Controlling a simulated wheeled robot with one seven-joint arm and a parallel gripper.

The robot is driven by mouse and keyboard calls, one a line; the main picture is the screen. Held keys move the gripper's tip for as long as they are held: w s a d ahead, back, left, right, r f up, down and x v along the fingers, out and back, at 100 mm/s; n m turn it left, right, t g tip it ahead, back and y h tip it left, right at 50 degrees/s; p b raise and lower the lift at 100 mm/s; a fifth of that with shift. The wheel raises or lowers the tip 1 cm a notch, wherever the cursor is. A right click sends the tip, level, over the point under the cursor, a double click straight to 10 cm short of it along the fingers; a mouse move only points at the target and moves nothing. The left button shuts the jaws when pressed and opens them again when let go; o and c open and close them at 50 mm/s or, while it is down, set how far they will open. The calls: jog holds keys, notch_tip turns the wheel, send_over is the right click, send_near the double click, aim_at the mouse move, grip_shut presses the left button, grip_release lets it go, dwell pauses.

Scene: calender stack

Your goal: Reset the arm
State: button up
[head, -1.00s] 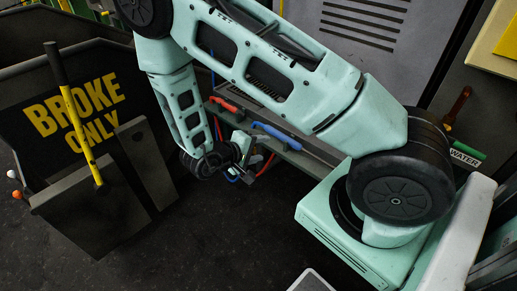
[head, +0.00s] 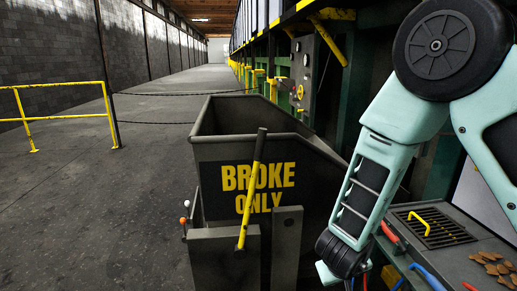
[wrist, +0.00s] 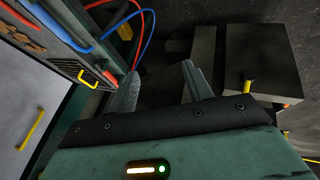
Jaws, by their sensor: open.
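My gripper (wrist: 160,85) is open in the wrist view, with its two grey fingers spread apart. Nothing shows between them but dark floor. In the head view my arm comes in from the right and hangs down beside the bench. Its wrist is at the bottom edge, and the fingers are cut off there.
A dark bin marked BROKE ONLY (head: 225,150) stands left of my arm, with a yellow-and-black lever (head: 249,205) at its front. A bench at right has a grate (head: 433,232), blue handle (head: 427,277) and brown pieces (head: 490,266). A yellow railing (head: 60,118) stands left; the aisle floor is open.

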jog(key=s+a+r+n+g+y, duration=0.1)
jog(key=s+a+r+n+y, duration=0.1)
jog(key=s+a+r+y, duration=0.4)
jog(key=s+a+r+n+g+y, duration=0.15)
jog(key=a+r, duration=0.25)
jog(key=a, duration=0.4)
jog(key=s+d+r+n+g+h, duration=0.1)
jog(key=s+d+r, duration=0.1)
jog(key=s, duration=0.6)
jog(key=s+d+r+n+g+h, duration=0.1)
jog(key=s+d+r+n+h, duration=0.1)
jog(key=s+r, duration=0.3)
jog(key=s+d, duration=0.1)
jog(key=s, duration=0.2)
jog(key=shift+s+g, duration=0.25)
jog(key=shift+g, duration=0.1)
